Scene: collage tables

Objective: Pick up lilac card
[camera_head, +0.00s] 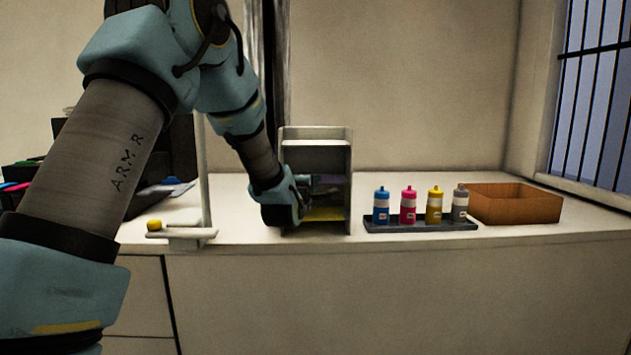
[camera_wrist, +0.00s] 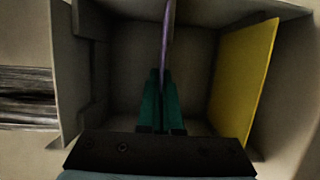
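The lilac card (camera_wrist: 167,38) shows edge-on as a thin strip in the wrist view, running down between my two fingers. My gripper (camera_wrist: 163,75) is closed around its near end, with the teal fingers close together on either side. In the head view my gripper (camera_head: 318,180) reaches into the grey shelf unit (camera_head: 318,133) from the left. I cannot clearly make out the lilac card in the head view. In the wrist view the far part of the card extends past the top edge.
A yellow card (camera_wrist: 245,80) lies in the shelf unit, below my gripper in the head view (camera_head: 325,214). To the right, a dark tray (camera_head: 420,226) holds several bottles, and a brown box (camera_head: 515,204) stands beyond. A white stand with a yellow ball (camera_head: 154,225) is left.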

